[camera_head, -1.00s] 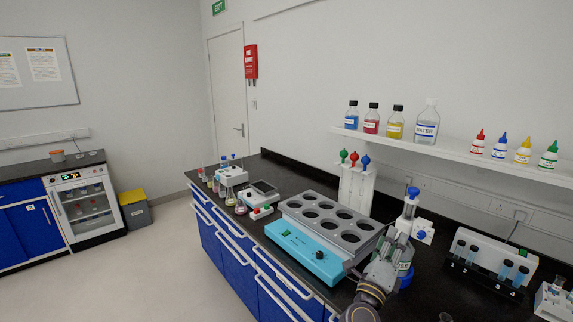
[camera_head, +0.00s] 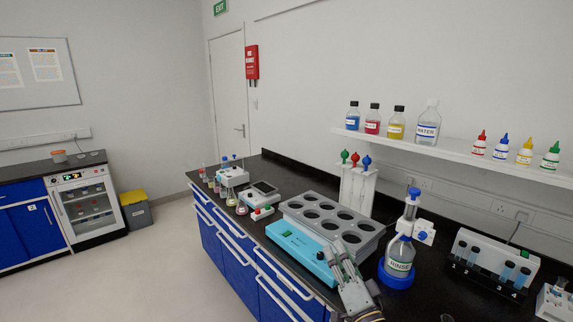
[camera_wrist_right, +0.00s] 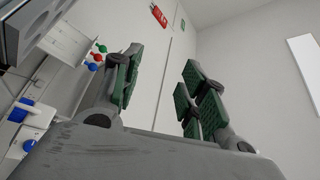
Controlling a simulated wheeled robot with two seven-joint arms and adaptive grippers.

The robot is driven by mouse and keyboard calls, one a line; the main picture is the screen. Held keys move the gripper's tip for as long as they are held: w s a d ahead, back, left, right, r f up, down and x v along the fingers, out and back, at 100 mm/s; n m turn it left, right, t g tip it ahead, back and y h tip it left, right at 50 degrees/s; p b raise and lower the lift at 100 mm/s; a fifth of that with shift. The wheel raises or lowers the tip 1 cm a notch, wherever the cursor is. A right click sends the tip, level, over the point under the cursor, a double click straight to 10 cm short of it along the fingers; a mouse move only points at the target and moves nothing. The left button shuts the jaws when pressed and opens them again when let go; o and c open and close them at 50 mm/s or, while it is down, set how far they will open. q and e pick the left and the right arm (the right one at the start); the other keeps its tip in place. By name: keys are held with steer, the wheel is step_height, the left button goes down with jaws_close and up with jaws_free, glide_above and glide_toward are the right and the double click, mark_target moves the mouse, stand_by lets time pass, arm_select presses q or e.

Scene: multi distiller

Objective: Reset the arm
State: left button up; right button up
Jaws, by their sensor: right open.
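My right gripper (camera_head: 340,262) is at the front edge of the black bench in the head view, beside the turquoise front of the multi-well heater. In the right wrist view its two green-padded fingers (camera_wrist_right: 160,95) stand apart with nothing between them. The rinse bottle (camera_head: 399,258), with a blue base and blue-capped dispenser, stands upright on the bench to the right of the gripper, apart from it. My left gripper is not in the frames.
The grey heater (camera_head: 328,220) with several empty round wells is left of and behind the gripper. A pipette stand (camera_head: 357,190) is behind it. A tube rack (camera_head: 494,258) stands at the right. A wall shelf (camera_head: 450,152) holds several bottles.

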steer(key=s+a+f+n+g, duration=0.1)
steer(key=s+f+n+g, duration=0.35)
steer(key=f, duration=0.35)
steer(key=s+a+f+n+g, duration=0.1)
steer(key=s+f+n+g, duration=0.35)
steer(key=f, duration=0.35)
steer(key=s+d+f+n+g+h, duration=0.1)
steer(key=s+d+f+g+h, duration=0.3)
steer(key=s, duration=0.3)
steer(key=s+d+f+g+h, duration=0.1)
steer(key=s+d+f+g, duration=0.3)
steer(key=s+d+f, duration=0.3)
step_height(320, 180, down, 31)
steer(key=s+g, duration=0.1)
steer(key=s, duration=0.2)
steer(key=s+d+f, duration=0.2)
steer(key=s+f, duration=0.8)
steer(key=s, duration=0.1)
steer(key=s+d+f+g, duration=0.1)
steer(key=s+d+f, duration=0.1)
steer(key=s+f, duration=0.8)
steer(key=shift+s+d+f, duration=0.2)
steer(key=shift+s+f, duration=0.1)
steer(key=shift+s, duration=0.3)
